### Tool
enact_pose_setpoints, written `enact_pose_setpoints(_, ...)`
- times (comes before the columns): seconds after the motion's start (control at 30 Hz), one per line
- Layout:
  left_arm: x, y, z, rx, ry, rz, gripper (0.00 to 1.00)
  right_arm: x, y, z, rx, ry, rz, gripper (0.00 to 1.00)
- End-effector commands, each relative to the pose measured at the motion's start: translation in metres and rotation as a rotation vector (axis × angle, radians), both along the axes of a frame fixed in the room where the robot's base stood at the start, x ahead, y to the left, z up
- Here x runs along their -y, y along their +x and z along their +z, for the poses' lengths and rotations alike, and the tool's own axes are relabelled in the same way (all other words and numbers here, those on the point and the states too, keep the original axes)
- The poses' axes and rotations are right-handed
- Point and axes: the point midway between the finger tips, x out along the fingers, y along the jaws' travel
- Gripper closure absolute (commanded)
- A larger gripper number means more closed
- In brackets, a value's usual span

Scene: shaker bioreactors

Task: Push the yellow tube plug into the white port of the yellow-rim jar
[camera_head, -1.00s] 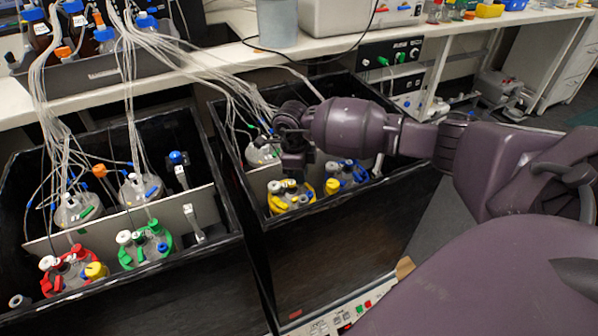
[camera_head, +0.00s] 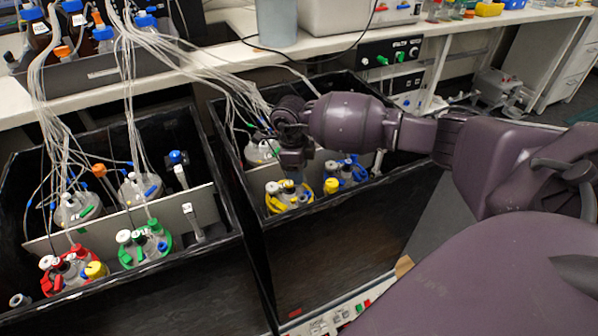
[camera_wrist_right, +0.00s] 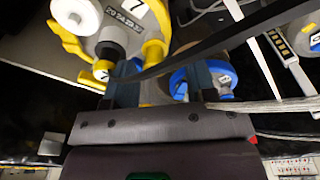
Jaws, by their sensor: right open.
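The yellow-rim jar (camera_head: 290,205) stands in the right black box, with a white port (camera_head: 272,187) on its left side. In the right wrist view the yellow rim (camera_wrist_right: 68,40) and white port (camera_wrist_right: 75,14) show at upper left. A yellow cap-like piece (camera_wrist_right: 103,68) sits beside the left finger; I cannot tell whether it is the tube plug. My right gripper (camera_head: 293,174) points down just above the jar's right part. In the wrist view its fingers (camera_wrist_right: 162,85) are apart, with nothing clearly held between them. My left gripper is not in view.
A blue-rim jar (camera_head: 346,172) stands close on the right, with a yellow cap (camera_head: 332,186) near it. Thin tubes (camera_head: 225,88) hang into the boxes, and a dark strip crosses the wrist view. Red-rim (camera_head: 50,283) and green-rim (camera_head: 127,258) jars stand in the left box.

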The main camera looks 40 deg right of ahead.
Motion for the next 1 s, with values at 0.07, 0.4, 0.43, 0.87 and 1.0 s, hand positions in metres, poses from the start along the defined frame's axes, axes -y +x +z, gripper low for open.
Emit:
enact_pose_setpoints(0.07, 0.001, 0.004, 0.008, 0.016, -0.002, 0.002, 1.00, -0.001, 0.004, 0.023, 0.012, -0.002, 0.001, 0.49)
enact_pose_setpoints(0.4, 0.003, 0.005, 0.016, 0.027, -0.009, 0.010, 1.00, -0.005, 0.009, 0.079, 0.010, -0.002, 0.000, 0.49)
enact_pose_setpoints(0.43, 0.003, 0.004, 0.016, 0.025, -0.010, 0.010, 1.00, -0.005, 0.009, 0.082, 0.010, -0.002, 0.000, 0.49)
enact_pose_setpoints(0.87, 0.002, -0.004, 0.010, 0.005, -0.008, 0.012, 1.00, -0.006, 0.010, 0.094, 0.005, -0.001, -0.002, 0.49)
enact_pose_setpoints(1.0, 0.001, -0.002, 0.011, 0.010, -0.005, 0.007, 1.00, -0.006, 0.010, 0.094, 0.006, -0.001, -0.001, 0.49)
